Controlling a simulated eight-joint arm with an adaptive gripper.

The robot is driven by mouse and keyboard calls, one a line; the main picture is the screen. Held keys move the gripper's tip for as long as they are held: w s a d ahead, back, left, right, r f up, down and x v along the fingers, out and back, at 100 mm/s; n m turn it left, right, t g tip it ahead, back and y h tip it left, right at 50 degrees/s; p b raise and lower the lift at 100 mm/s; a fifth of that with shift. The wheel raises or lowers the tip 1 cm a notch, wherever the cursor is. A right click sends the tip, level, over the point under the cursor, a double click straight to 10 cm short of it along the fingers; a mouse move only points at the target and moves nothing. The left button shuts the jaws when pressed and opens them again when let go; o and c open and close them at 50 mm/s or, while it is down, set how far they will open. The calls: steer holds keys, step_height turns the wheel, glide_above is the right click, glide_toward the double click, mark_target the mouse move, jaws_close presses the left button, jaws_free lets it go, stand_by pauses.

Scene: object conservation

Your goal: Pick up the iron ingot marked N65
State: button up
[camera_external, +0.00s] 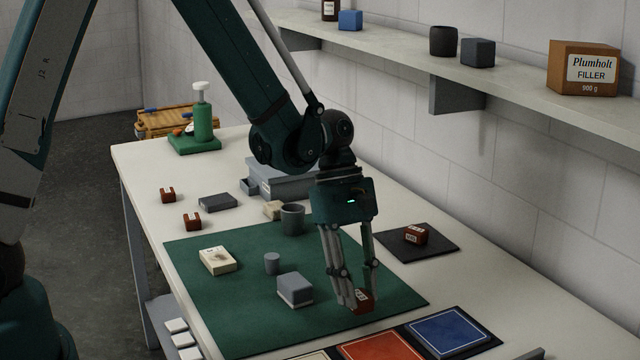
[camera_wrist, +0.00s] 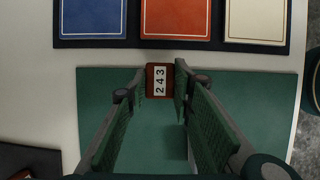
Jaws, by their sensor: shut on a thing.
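My gripper (camera_external: 359,303) points down at the front right part of the green mat. It is shut on a small red-brown block (camera_external: 363,297). I read the marking N65 nowhere.
The green mat (camera_external: 220,312) also holds a grey box (camera_external: 295,289), a small grey cylinder (camera_external: 272,263), a grey cup (camera_external: 292,219) and a cream block (camera_external: 218,261). Blue (camera_external: 447,332) and orange (camera_external: 383,331) panels lie along the front. A shelf (camera_external: 520,90) runs along the wall.

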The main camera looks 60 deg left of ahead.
mark_target(358, 294)
steer(key=shift+r, duration=3.75)
